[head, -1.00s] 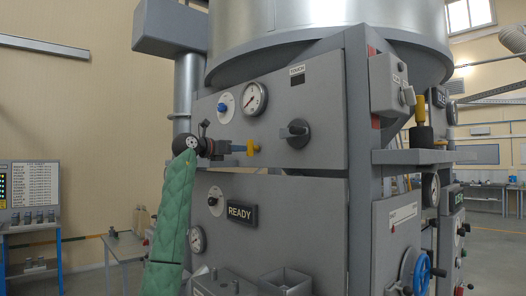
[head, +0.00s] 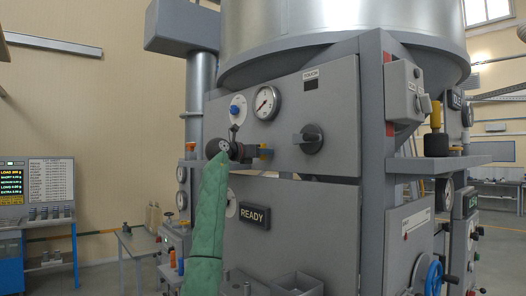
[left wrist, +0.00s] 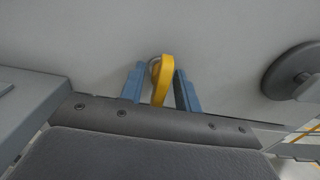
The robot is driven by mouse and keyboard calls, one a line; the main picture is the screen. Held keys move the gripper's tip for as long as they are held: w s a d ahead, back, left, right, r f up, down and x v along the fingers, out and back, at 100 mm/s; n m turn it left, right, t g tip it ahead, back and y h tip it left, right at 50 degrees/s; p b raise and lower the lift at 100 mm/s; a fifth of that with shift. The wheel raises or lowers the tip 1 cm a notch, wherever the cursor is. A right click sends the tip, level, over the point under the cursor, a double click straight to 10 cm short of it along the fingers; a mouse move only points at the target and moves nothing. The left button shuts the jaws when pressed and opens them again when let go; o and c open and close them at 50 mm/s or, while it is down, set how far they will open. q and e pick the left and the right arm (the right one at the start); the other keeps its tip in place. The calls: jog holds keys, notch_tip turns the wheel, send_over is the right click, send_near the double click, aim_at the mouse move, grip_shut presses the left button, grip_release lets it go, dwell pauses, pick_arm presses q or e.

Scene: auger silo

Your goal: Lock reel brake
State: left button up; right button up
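A small yellow lever (head: 264,152) sticks out from the grey panel (head: 330,90) below the dial gauge; I cannot read a label naming it as the reel brake. My left gripper (head: 256,153) comes to it from the left. In the left wrist view the lever (left wrist: 163,72) stands between the two blue fingers of the left gripper (left wrist: 160,88). The fingers are apart, with a narrow gap on the lever's left side; the right finger is very close to it, and contact is unclear. My right gripper is out of view.
A dark rotary knob (head: 312,139) sits right of the lever, and also shows in the left wrist view (left wrist: 292,72). A gauge (head: 266,102) and a blue button (head: 234,109) are above. A READY sign (head: 254,215) and a grey open box (head: 297,284) are below.

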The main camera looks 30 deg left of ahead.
pick_arm(q)
jog(key=shift+s+r, duration=0.1)
jog(key=c, duration=0.7)
grip_shut()
